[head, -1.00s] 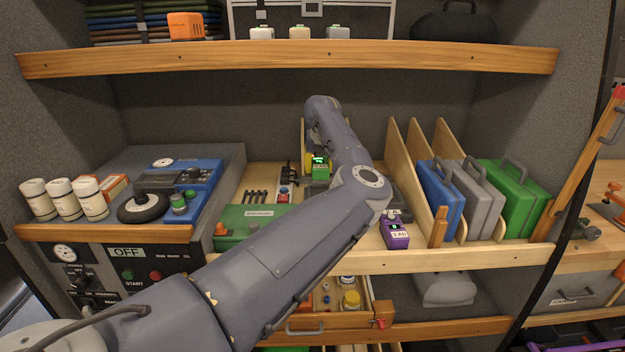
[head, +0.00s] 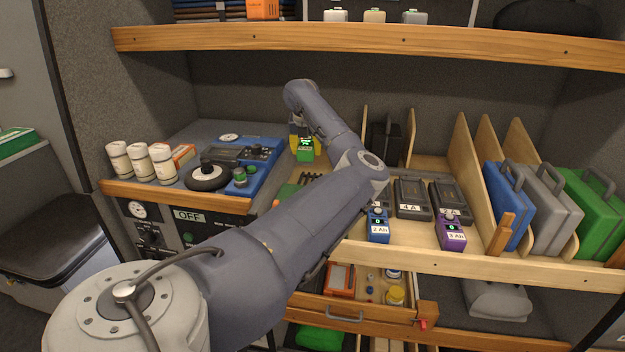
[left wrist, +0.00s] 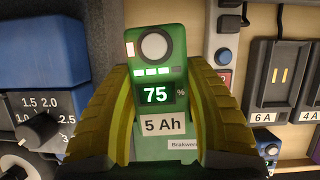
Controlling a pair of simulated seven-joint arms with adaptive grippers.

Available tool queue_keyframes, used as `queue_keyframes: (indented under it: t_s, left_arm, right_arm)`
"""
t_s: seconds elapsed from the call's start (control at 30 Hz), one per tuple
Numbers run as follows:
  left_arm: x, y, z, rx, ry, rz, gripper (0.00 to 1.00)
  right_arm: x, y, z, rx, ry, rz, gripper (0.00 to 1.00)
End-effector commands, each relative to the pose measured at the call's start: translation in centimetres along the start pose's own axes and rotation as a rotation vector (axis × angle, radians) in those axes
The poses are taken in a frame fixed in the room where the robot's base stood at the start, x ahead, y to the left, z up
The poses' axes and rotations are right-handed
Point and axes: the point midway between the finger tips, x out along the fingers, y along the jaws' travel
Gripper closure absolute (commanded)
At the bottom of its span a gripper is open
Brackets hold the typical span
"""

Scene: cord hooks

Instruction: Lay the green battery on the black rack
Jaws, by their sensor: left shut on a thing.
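The green battery (head: 305,154) is in my left gripper (head: 306,144), above the back left of the wooden shelf. In the left wrist view the battery (left wrist: 160,60) sits between the two yellow-green fingers. Its label reads 5 Ah and its display reads 75 %. Black charger docks stand on the shelf to the right: one marked 4 A (head: 411,198) and one beside it (head: 449,197). A 6 A dock (left wrist: 270,85) shows in the left wrist view. I cannot tell which dark piece is the black rack. My forearm hides part of the shelf. My right gripper is out of view.
A blue battery (head: 377,228) and a purple battery (head: 450,232) are at the docks' front ends. A blue device (head: 240,165) is left of the held battery. Wooden dividers (head: 460,150) and upright cases (head: 508,205) stand right. An upper shelf (head: 370,45) spans above.

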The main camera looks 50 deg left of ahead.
Motion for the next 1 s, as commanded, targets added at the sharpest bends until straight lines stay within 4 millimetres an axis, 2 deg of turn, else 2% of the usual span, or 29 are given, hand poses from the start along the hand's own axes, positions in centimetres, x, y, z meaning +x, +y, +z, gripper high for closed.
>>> queue_keyframes:
  t_s: [0.17,0.5,0.87,1.0]
  left_arm:
    - [0.1,-0.4,-0.1,0.054,-0.001,-0.020,0.98]
    - [4.3,-0.5,-1.9,0.075,0.001,-0.023,0.98]
    - [6.1,-0.4,-2.6,0.075,-0.001,-0.022,0.98]
    - [7.3,-0.4,-3.1,0.075,0.001,-0.023,0.98]
  right_arm:
    - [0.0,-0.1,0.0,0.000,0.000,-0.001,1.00]
    - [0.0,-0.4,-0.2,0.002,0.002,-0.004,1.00]
    - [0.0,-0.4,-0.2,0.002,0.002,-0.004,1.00]
    - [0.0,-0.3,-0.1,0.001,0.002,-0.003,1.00]
